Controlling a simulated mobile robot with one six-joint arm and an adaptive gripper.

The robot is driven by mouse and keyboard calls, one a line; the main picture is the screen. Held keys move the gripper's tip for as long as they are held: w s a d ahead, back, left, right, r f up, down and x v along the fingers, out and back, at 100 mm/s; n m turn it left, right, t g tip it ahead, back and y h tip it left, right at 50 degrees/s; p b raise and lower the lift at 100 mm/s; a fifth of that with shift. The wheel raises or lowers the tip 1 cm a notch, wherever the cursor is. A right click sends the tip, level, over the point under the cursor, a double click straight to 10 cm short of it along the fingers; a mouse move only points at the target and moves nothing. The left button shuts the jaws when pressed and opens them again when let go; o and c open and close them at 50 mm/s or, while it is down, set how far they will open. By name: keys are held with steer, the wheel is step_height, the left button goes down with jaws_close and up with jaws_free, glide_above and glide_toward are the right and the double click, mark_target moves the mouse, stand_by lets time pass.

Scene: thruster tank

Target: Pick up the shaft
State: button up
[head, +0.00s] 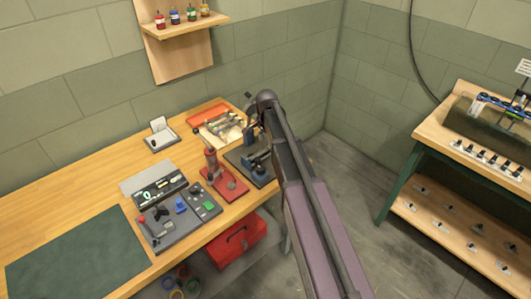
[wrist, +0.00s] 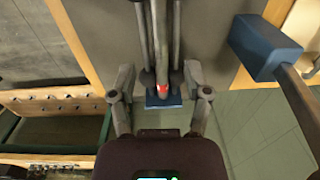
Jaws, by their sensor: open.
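My gripper (wrist: 160,72) is open in the wrist view, with one finger on each side of a grey rod (wrist: 161,45) that has a red mark near its lower end. This rod looks like the shaft, but I cannot be sure. Other grey rods run close beside it, and a blue block (wrist: 163,100) sits at its lower end. The fingers appear apart from the rod, with gaps on both sides. In the head view my own arm covers the gripper and much of this spot, so I cannot make out the shaft there.
A dark plate with a blue fixture (head: 258,170) stands at the bench's right end. A red hand press (head: 212,167) and a tool tray (head: 208,115) are nearby. A large blue block on a bar (wrist: 265,48) lies right of my gripper. A green mat (head: 75,255) lies clear.

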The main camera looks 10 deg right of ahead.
mark_target(265, 150)
steer(key=shift+f+b, duration=1.55)
steer(key=shift+f, duration=0.3)
jaws_close()
